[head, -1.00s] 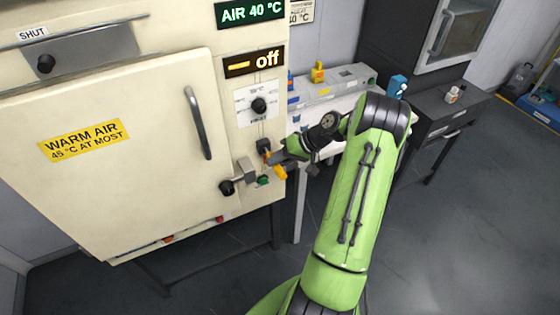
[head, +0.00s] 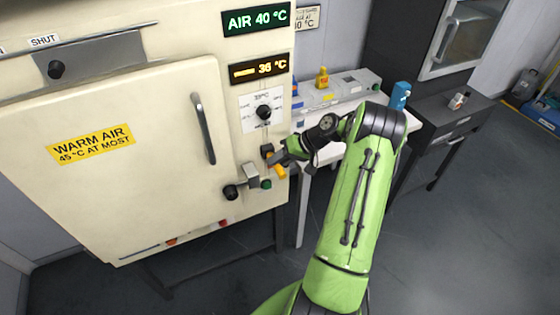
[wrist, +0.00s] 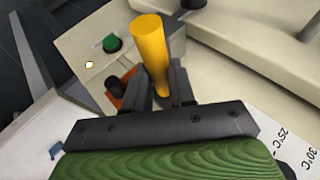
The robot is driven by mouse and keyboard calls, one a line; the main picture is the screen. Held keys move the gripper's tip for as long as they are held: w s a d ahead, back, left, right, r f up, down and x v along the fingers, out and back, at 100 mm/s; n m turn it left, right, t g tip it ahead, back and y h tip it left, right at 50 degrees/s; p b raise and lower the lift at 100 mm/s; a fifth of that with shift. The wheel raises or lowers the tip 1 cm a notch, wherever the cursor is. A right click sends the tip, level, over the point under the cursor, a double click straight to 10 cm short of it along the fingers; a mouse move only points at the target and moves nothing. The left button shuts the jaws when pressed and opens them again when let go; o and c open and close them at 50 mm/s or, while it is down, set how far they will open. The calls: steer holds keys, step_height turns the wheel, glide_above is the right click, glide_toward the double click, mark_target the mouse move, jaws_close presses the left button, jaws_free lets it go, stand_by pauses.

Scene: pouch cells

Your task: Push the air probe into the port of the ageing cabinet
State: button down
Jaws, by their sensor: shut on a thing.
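The ageing cabinet (head: 150,175) is cream, with its door closed. The air probe shows as a yellow-orange cylinder (wrist: 150,45) between my fingers in the wrist view; in the head view its yellow end (head: 280,171) sticks out below the fingers. My gripper (head: 276,159) is shut on it, close against the cabinet's right front face. A small black fitting (head: 267,150), seemingly the port, is right beside the fingers. The wrist view shows an orange patch with a dark part (wrist: 120,92) beside the probe. The probe's tip is hidden, so its seating cannot be seen.
The small display (head: 259,69) reads 36 °C; the sign above (head: 255,18) reads AIR 40 °C. A dial (head: 263,112) is above my gripper. A green button (head: 266,184), a latch and the door handle (head: 203,128) are close by. A white bench (head: 340,107) stands right.

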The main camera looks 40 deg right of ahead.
steer(key=shift+w, duration=0.15)
steer(key=c, duration=0.9)
jaws_free()
steer(key=shift+o, duration=0.2)
steer(key=p+v, duration=0.3)
steer(key=v, duration=1.3)
steer(key=shift+f, duration=0.1)
